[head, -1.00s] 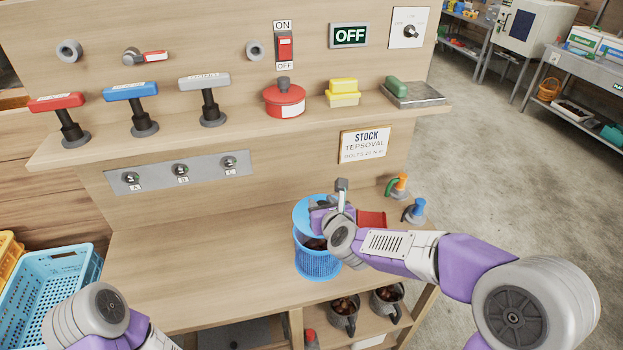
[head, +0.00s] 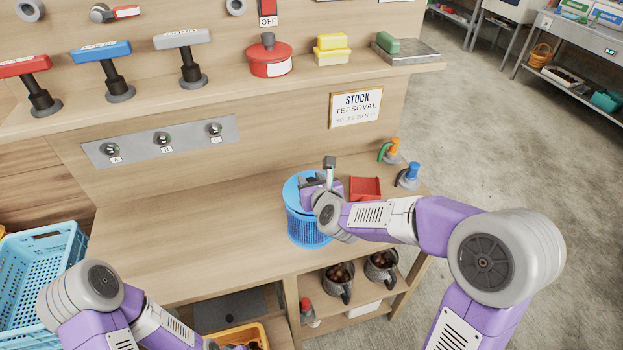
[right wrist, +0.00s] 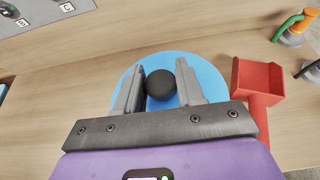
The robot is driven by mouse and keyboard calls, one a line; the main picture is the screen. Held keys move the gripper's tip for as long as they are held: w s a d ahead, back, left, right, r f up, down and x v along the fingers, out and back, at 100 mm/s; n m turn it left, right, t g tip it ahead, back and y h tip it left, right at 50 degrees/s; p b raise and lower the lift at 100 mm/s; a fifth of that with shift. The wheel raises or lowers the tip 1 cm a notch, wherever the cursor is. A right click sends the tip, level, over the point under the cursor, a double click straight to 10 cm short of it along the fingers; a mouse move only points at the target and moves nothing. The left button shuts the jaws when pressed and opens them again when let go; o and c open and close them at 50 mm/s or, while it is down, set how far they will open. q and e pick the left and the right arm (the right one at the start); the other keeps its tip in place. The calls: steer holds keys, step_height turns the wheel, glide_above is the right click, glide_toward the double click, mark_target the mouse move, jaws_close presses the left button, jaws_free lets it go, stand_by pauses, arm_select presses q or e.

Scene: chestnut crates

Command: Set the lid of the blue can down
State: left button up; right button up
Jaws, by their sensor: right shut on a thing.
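The blue can (head: 307,232) stands on the workbench with mesh-like sides. Its round blue lid (head: 291,192) lies level over the can's mouth and hides the inside. Whether the rim fully touches cannot be told, as my arm covers the right side. My right gripper (head: 309,184) is above the lid. In the right wrist view its two fingers are shut on the lid's black knob (right wrist: 161,84), with the blue lid (right wrist: 212,80) below. My left arm is at the lower left of the head view; its jaws do not show.
A red scoop (head: 365,187) lies close right of the can; it also shows in the right wrist view (right wrist: 258,82). Orange (head: 391,150) and blue (head: 410,173) handled tools stand behind it. The bench left of the can is clear. A shelf with pots (head: 340,280) is below.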

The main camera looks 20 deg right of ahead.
steer(key=shift+f+b, duration=0.3)
stand_by(0.5)
steer(key=o, duration=1.2)
steer(key=shift+c, duration=0.2)
